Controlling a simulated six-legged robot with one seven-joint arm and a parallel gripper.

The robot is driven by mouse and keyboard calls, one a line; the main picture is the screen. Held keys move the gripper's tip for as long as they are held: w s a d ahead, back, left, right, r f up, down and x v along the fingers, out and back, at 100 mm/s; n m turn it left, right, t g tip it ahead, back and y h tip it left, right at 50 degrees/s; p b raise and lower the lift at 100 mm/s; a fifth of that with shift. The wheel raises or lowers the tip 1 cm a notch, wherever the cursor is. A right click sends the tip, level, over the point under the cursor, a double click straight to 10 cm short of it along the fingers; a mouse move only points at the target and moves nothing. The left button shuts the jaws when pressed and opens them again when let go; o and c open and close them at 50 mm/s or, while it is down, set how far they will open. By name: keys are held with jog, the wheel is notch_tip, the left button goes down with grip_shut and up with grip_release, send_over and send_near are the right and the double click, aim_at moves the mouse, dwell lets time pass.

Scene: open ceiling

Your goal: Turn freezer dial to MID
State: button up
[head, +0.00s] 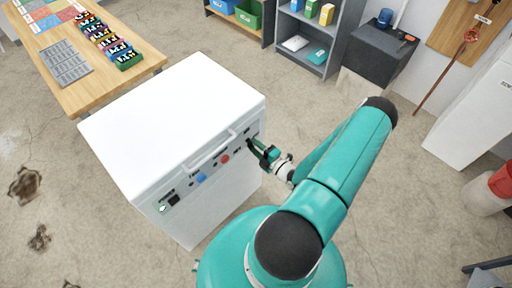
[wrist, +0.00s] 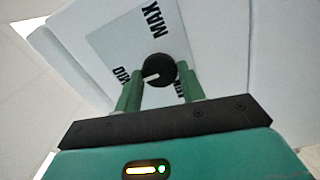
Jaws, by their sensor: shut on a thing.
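The white freezer (head: 170,110) stands left of my arm, its front panel facing me. The round black dial (wrist: 158,69) shows in the wrist view on a grey plate (wrist: 112,48). Its white pointer mark points left and slightly down, roughly toward the MID label (wrist: 121,76). The MAX label (wrist: 152,20) is above the dial. A third label at lower right is partly hidden by a finger. My gripper (wrist: 159,84) is shut on the dial, one green finger on each side. In the head view my gripper (head: 255,146) is at the panel's right end, hiding the dial.
A wooden table (head: 140,70) with bins stands behind at left. Shelves (head: 312,50) and a dark cabinet (head: 380,50) stand at the back.

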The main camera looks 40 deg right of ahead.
jog(key=shift+a, duration=0.1)
jog(key=o, duration=1)
jog(key=shift+c, duration=0.2)
jog(key=shift+s, duration=0.1)
jog(key=s, duration=1.3)
jog(key=shift+s+d, duration=0.2)
jog(key=shift+s, duration=0.15)
